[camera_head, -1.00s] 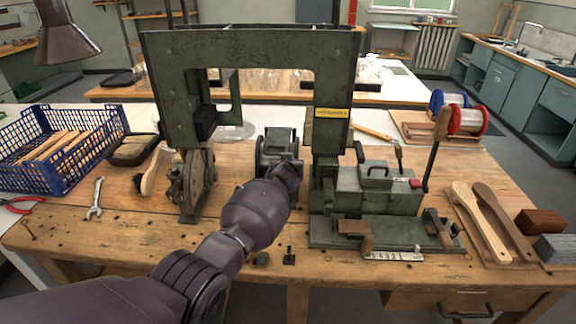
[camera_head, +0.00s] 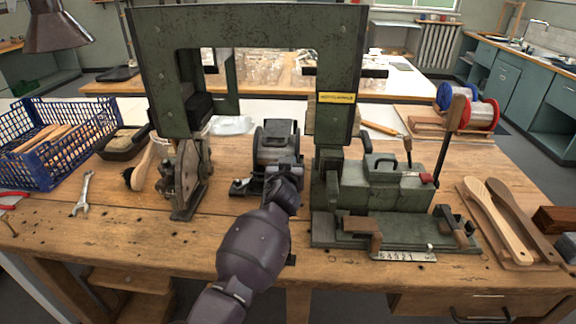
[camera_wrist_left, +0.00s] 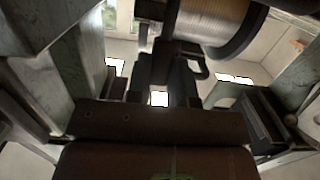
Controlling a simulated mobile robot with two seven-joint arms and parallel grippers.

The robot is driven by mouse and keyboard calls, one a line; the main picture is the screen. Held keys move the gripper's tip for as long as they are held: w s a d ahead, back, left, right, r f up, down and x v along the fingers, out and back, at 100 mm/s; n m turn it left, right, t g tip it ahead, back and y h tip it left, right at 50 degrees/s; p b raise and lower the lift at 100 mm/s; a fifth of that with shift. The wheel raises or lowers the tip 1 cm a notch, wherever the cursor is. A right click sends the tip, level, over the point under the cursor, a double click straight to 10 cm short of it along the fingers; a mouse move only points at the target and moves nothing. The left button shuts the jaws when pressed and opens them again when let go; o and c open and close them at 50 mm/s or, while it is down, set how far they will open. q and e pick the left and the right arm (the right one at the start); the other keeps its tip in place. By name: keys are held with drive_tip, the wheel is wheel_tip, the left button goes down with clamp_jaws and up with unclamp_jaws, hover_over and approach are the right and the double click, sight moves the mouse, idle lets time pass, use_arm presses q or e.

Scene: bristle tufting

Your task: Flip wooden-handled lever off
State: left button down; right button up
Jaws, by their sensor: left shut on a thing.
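The wooden-handled lever (camera_head: 452,122) stands nearly upright at the right end of the green tufting machine (camera_head: 245,25), its top tilted slightly right. Its dark shaft runs down beside the green housing (camera_head: 375,185). My left gripper (camera_head: 285,172) is at the machine's middle, in front of the dark motor-like unit (camera_head: 276,142), well left of that lever and apart from it. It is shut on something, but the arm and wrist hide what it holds. In the left wrist view, dark machine parts and a wire spool (camera_wrist_left: 215,20) fill the space ahead. My right gripper is out of view.
A blue crate (camera_head: 55,140) and a wrench (camera_head: 82,195) lie at the left. Two wooden brush handles (camera_head: 500,215) lie on a board at the right. Red and blue spools (camera_head: 478,112) stand behind the lever. The machine's frame stands close around my left gripper.

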use_arm(q)
drive_tip(key=shift+s+d+f+t+b, duration=0.1)
drive_tip(key=shift+s+t+b, duration=0.45)
drive_tip(key=shift+b, duration=0.4)
drive_tip(key=c, duration=1)
unclamp_jaws()
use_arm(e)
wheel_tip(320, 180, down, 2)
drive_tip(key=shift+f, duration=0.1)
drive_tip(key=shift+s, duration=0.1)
use_arm(q)
drive_tip(key=shift+f, duration=0.1)
